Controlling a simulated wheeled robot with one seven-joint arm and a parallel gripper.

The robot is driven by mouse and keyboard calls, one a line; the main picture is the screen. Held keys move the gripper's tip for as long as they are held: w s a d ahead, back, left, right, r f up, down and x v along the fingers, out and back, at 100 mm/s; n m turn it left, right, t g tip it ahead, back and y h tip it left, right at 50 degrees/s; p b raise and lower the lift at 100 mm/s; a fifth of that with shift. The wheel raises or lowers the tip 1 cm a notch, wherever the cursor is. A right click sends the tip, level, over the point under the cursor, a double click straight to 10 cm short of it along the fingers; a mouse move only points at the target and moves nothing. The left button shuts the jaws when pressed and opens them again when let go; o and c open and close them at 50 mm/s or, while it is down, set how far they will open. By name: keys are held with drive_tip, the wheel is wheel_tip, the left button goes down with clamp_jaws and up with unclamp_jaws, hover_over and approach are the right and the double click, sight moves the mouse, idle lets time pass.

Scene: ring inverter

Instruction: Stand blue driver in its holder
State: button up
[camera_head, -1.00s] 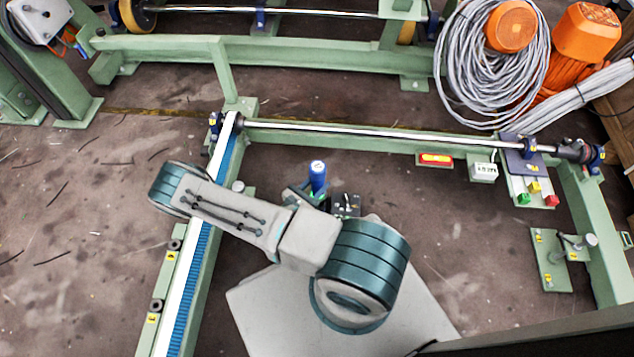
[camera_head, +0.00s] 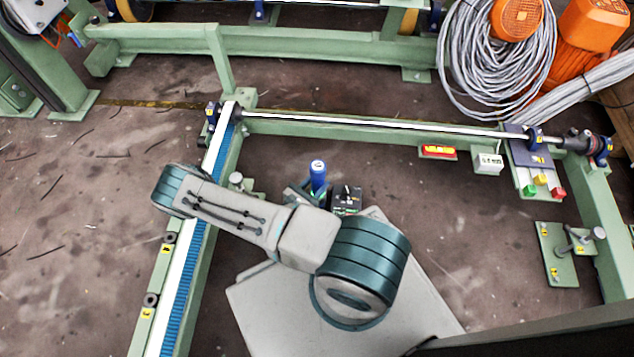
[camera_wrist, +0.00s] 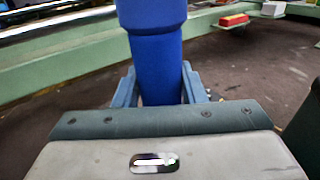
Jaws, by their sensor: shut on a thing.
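The blue driver (camera_head: 318,172) stands upright beyond my arm in the head view, its light-coloured end cap facing up. My gripper (camera_wrist: 159,92) is shut on it; the wrist view shows the blue handle (camera_wrist: 158,55) between the two fingers. The driver's lower end is hidden behind my gripper and wrist. A small black box (camera_head: 347,196) with pale markings sits just right of the driver, partly hidden by my arm. I cannot tell whether it is the holder; no holder is clearly visible.
A green frame with a blue toothed rail (camera_head: 184,285) runs along the left. A steel shaft (camera_head: 380,123) crosses behind. Bare floor lies between.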

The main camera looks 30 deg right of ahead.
drive_tip(key=shift+f, duration=0.15)
drive_tip(key=o, duration=1.2)
drive_tip(key=shift+f, duration=0.1)
